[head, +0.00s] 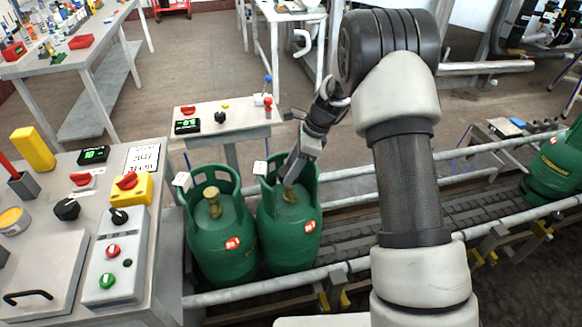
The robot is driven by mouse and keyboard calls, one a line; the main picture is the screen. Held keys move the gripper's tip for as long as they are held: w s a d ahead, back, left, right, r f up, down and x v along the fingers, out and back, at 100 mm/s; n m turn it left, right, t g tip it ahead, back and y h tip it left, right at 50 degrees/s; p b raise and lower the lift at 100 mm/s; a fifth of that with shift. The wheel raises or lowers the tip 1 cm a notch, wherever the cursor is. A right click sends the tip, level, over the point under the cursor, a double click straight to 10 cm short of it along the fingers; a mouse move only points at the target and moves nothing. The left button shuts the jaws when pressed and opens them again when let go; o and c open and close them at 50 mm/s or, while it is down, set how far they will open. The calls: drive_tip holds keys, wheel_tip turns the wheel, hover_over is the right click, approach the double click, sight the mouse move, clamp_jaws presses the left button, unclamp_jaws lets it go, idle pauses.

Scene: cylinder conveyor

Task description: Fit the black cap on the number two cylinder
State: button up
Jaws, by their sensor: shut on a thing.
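Two green cylinders stand side by side on the conveyor, a left one (222,250) and a right one (290,240). Each has a red and white label; I cannot read a number on either. The left one's brass valve (213,206) is bare. My gripper (290,182) points down inside the right cylinder's collar, its fingers shut at the top of the brass valve (290,195). The exact contact is too small to make out.
The left workbench (60,270) carries a switch box, a yellow block and a display. A small white table (240,118) stands behind the cylinders. Another green cylinder (556,165) is at far right; the conveyor (350,222) between is partly hidden by my arm.

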drive_tip(key=shift+f+b, duration=0.55)
drive_tip(key=shift+f, duration=0.65)
drive_tip(key=o, duration=1.1)
drive_tip(key=p+v, duration=0.2)
drive_tip(key=v, duration=1.5)
drive_tip(key=shift+r+p, duration=0.2)
drive_tip(key=shift+p, duration=0.2)
drive_tip(key=shift+d, duration=0.1)
